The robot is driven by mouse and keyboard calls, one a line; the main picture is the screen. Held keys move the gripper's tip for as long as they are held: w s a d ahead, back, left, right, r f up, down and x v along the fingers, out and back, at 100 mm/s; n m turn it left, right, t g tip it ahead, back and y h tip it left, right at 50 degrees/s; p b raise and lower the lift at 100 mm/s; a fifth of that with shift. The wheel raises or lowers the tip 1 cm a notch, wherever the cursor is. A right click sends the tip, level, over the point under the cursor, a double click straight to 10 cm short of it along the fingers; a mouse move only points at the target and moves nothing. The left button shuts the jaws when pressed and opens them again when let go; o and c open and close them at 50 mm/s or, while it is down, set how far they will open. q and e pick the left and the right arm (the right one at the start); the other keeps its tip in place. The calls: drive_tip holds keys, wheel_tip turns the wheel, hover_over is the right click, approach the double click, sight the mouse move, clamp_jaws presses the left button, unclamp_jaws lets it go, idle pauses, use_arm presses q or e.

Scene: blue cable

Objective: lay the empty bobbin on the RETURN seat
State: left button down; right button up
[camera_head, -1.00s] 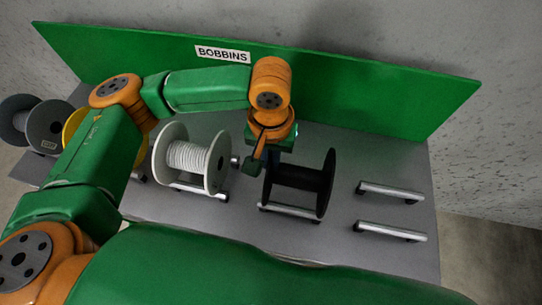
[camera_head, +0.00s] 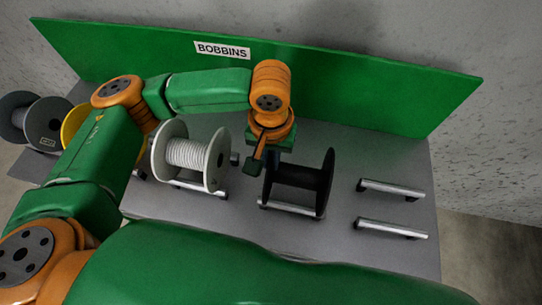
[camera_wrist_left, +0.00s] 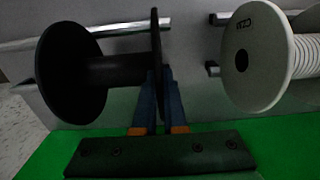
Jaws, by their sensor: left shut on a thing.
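The empty bobbin (camera_head: 298,176) is black with a bare thin core. In the head view it stands on its rims at a pair of metal bars, right of the white bobbin; whether its rims touch the bars I cannot tell. My left gripper (camera_head: 268,163) comes down at its left flange. In the left wrist view the blue fingers (camera_wrist_left: 158,98) are shut on the near flange of the black bobbin (camera_wrist_left: 70,75), one on each side. An unlabelled empty pair of bars (camera_head: 391,191) lies to the right; no RETURN sign is readable. My right gripper is not in view.
A yellow bobbin (camera_head: 74,124) and a grey one (camera_head: 42,123) are farther left. A green backboard marked BOBBINS (camera_head: 380,95) bounds the grey shelf.

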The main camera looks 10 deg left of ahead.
use_arm(q)
drive_tip(key=c, duration=0.9)
unclamp_jaws()
wheel_tip(320, 180, up, 7)
drive_tip(key=shift+r, duration=0.1)
